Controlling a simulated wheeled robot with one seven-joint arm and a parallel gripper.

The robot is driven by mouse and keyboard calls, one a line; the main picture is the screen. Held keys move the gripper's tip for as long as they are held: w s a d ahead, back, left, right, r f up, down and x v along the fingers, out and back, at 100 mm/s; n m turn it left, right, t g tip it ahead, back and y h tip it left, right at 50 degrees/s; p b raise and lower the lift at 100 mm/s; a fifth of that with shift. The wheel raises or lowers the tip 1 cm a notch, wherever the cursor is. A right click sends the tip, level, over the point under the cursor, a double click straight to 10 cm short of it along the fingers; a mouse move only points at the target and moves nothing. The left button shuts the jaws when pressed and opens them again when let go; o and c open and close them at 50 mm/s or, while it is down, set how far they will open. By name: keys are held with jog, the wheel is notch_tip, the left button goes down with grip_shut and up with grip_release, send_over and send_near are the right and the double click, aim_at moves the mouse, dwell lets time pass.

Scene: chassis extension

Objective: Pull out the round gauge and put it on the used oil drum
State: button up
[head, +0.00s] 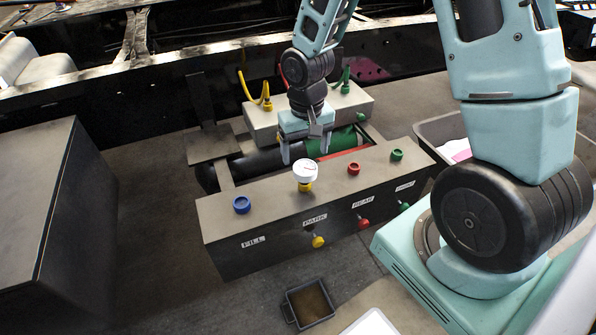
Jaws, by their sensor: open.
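The round gauge (306,170) has a white face with a red mark. It stands on a yellow fitting (305,187) on top of the long grey-brown box, above the PARK label. My gripper (305,154) is open, its two fingers pointing down, just behind and above the gauge in the picture. No contact between fingers and gauge can be made out. I cannot pick out a used oil drum with certainty in this view.
The long box (280,228) also carries blue (241,204), red (354,169) and green (397,155) fittings, with knobs on its front. Behind it is a second box with yellow and green hoses. A small brown-filled tray (288,312) lies in front. A large grey block (60,200) stands left.

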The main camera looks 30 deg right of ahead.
aim_at(305, 167)
jog(key=shift+f, duration=0.15)
notch_tip(305, 167, down, 9)
jog(key=b, duration=0.7)
jog(key=shift+r, duration=0.2)
dwell(1.1)
jog(key=c, duration=1.3)
jog(key=shift+r+p, duration=2.75)
jog(key=shift+r, duration=0.25)
